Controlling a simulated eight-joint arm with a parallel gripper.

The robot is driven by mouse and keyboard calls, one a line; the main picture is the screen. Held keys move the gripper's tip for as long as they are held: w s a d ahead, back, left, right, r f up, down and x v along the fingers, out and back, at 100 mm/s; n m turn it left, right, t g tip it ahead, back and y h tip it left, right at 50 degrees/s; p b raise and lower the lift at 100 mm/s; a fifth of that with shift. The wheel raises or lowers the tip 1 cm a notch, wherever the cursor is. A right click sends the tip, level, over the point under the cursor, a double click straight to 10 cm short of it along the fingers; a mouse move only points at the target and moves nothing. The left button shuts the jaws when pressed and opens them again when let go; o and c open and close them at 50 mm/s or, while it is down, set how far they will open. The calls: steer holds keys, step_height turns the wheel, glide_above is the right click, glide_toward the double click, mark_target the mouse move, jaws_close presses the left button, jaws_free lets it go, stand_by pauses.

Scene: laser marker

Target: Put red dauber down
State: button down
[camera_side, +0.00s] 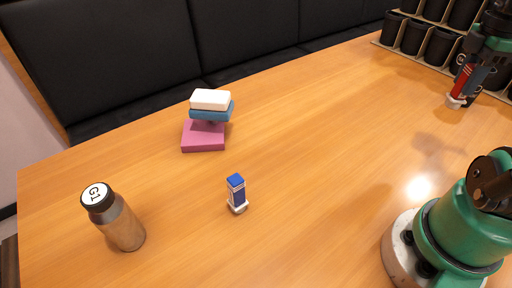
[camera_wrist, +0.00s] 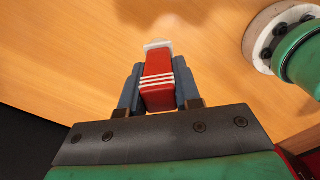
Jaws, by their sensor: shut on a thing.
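The red dauber (camera_side: 461,84) is at the right of the side view, with its white end down and close to the table. In the wrist view the red dauber (camera_wrist: 157,80) shows white stripes, with its white end pointing away from my gripper. My gripper (camera_side: 468,82) is shut on it, and in the wrist view the blue-grey fingers (camera_wrist: 157,92) press on both its sides. I cannot tell whether the white end touches the table (camera_side: 330,130).
A blue dauber (camera_side: 237,193) stands upright near the middle front. A bottle marked G1 (camera_side: 118,220) stands at left. Stacked pink, blue and white blocks (camera_side: 204,136) are behind. A rack of black cups (camera_side: 414,37) lies at the back right. The table centre is clear.

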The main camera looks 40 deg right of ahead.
step_height(320, 180, down, 13)
steer(key=shift+f, duration=0.1)
stand_by(0.5)
steer(key=shift+f, duration=0.1)
steer(key=c, duration=0.6)
jaws_free()
step_height(320, 180, up, 12)
steer(key=shift+r, duration=0.1)
steer(key=w+a+f+m+t, duration=0.1)
steer(key=w+a+m+t, duration=0.2)
steer(key=w+a, duration=0.3)
steer(key=w+a+f+m+t, duration=0.1)
steer(key=w+a+m+t, duration=0.3)
steer(key=a, duration=1.2)
steer(key=w+m, duration=0.2)
steer(key=w, duration=0.1)
